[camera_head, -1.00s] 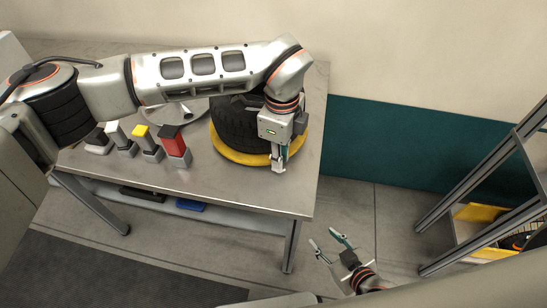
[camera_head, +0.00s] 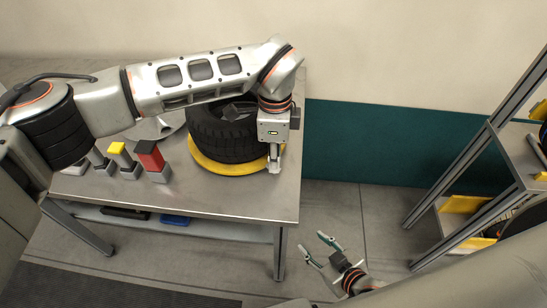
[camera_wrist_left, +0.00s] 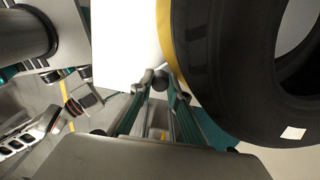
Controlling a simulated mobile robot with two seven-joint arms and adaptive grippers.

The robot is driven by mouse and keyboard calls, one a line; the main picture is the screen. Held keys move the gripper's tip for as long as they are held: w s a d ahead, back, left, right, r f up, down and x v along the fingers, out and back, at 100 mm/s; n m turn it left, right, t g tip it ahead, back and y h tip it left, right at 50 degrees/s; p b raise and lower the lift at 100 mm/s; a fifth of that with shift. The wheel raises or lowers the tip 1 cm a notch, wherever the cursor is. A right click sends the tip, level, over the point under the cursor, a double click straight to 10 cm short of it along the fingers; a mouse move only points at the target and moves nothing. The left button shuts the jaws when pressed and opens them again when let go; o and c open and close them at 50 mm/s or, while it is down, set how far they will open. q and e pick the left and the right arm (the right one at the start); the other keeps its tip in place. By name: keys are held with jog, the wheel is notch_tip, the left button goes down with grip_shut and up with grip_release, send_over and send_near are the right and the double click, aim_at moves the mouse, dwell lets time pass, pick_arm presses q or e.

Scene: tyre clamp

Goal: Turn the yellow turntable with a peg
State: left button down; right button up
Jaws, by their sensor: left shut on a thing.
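The yellow turntable (camera_head: 212,166) lies on the metal table with a black tyre (camera_head: 222,140) on top. Its yellow edge also shows beside the tyre in the left wrist view (camera_wrist_left: 168,35). My left gripper (camera_head: 274,160) points down at the turntable's right edge. In the left wrist view its fingertips (camera_wrist_left: 160,80) are close together around a small dark piece, the peg (camera_wrist_left: 157,80), next to the yellow rim. The peg is mostly hidden by the fingers. My right gripper (camera_head: 318,250) is open and empty, in front of the table's right side, away from the turntable.
My left arm passes over the tyre. A shelf rack (camera_head: 470,170) with yellow bins stands at right.

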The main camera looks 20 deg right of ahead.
pick_arm(q)
jog(key=shift+w+r, duration=0.1)
jog(key=c, duration=2)
grip_release()
jog(key=shift+o, duration=0.5)
notch_tip(320, 180, up, 12)
